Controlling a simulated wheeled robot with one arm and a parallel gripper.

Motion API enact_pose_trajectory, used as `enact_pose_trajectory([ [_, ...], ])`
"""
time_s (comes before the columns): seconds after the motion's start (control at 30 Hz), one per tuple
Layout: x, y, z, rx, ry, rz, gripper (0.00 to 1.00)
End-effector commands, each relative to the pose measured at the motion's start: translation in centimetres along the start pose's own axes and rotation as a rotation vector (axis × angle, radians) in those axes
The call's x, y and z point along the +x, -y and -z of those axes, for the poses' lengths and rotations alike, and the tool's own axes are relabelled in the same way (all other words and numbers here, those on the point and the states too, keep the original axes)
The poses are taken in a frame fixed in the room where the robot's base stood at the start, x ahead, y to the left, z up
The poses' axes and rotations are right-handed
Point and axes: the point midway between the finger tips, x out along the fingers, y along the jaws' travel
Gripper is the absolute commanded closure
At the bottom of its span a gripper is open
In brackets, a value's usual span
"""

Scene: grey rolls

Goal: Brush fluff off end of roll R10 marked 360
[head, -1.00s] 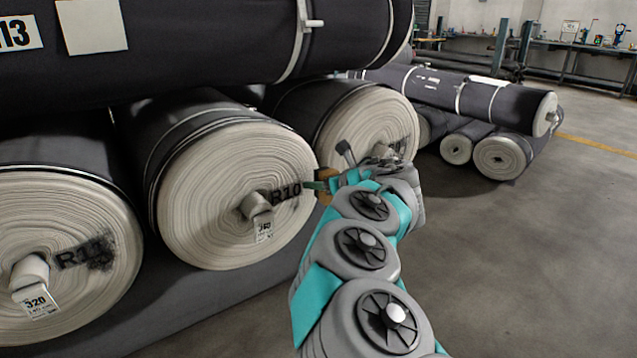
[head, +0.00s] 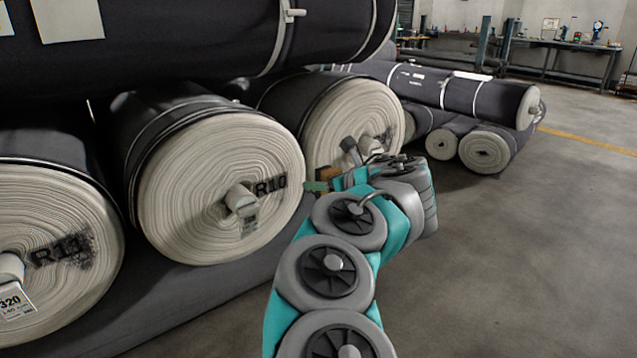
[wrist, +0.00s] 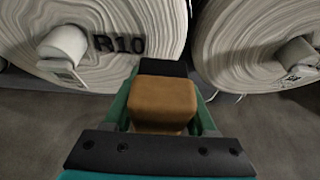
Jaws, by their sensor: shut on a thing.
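Roll R10 (head: 190,200) shows its pale wound end in the head view, with a core stub (head: 238,198) and a hanging tag (head: 249,225) too blurred to read now. The black R10 lettering (wrist: 119,44) is clear in the wrist view. I see no distinct fluff patch around it; the brush may hide part of the end. My gripper (head: 322,182) is shut on a brush, a tan block (wrist: 162,103) with a dark bristle face (wrist: 163,68). The brush is at the right edge of R10's end. I cannot tell whether the bristles touch it.
Roll R11 (head: 60,205) at left has a dark smudge beside its lettering and a tag marked 320. Another roll end (head: 335,135) with a dark mark is behind my gripper. A large dark roll (head: 180,40) lies above. Floor at right (head: 530,260) is clear.

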Motion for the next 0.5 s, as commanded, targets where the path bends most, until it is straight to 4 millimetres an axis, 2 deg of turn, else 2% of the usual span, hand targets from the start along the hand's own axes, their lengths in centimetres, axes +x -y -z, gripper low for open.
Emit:
enact_pose_trajectory([
  [0.2,-0.3,0.0,0.2,-0.001,0.000,0.002,1.00],
  [0.5,-2.4,0.0,1.2,-0.001,-0.001,-0.001,1.00],
])
